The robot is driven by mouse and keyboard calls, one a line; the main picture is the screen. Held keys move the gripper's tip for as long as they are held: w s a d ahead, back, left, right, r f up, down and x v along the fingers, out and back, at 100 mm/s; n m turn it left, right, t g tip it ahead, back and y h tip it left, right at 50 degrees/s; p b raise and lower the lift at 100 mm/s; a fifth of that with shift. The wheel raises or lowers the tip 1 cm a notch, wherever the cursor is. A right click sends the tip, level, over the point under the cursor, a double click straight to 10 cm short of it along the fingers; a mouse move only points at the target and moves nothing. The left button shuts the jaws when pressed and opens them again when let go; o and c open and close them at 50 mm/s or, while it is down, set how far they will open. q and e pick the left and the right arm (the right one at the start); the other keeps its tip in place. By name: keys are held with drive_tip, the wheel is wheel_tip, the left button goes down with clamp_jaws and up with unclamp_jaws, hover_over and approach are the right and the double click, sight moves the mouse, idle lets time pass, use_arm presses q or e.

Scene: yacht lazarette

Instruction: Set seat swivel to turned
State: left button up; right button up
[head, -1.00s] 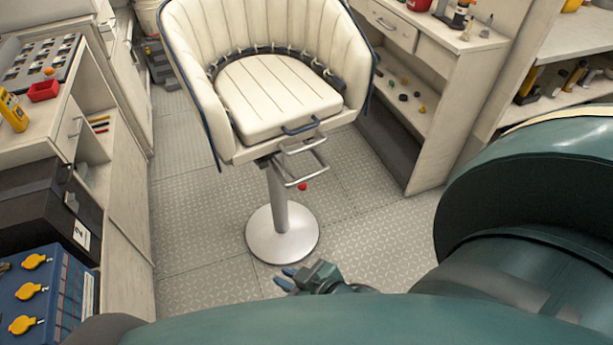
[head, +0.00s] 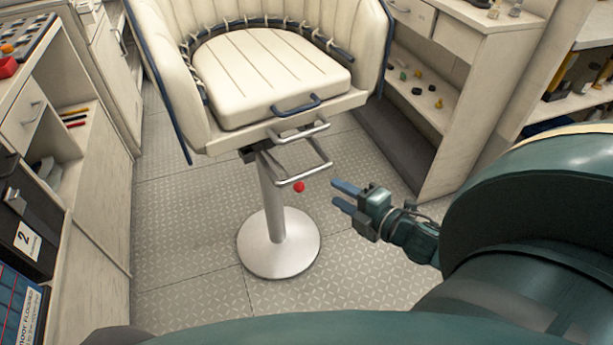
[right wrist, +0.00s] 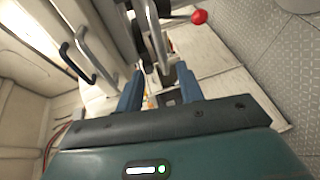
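The cream helm seat (head: 262,75) with dark blue trim stands on a silver pedestal (head: 276,215) with a round base. Its open front faces me. A blue handle (head: 296,105) and silver rails (head: 305,160) are at its front edge. A red knob (head: 299,187) shows just below the rails. In the right wrist view the red knob (right wrist: 200,16) is on a thin dark rod, near the silver rails (right wrist: 156,40). My right gripper (head: 334,193) is open and empty, right of the red knob and apart from it. Its fingers (right wrist: 159,88) are spread in the wrist view. My left gripper is out of view.
Cabinets (head: 85,190) line the left side, with a black case (head: 30,215) in front. A shelf unit (head: 455,110) with small items stands at the right, behind my right gripper. Open patterned floor (head: 190,240) surrounds the pedestal.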

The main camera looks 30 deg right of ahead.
sight(309, 176)
drive_tip(key=b+x, duration=0.1)
drive_tip(key=x, duration=1)
drive_tip(key=shift+w, duration=0.3)
clamp_jaws()
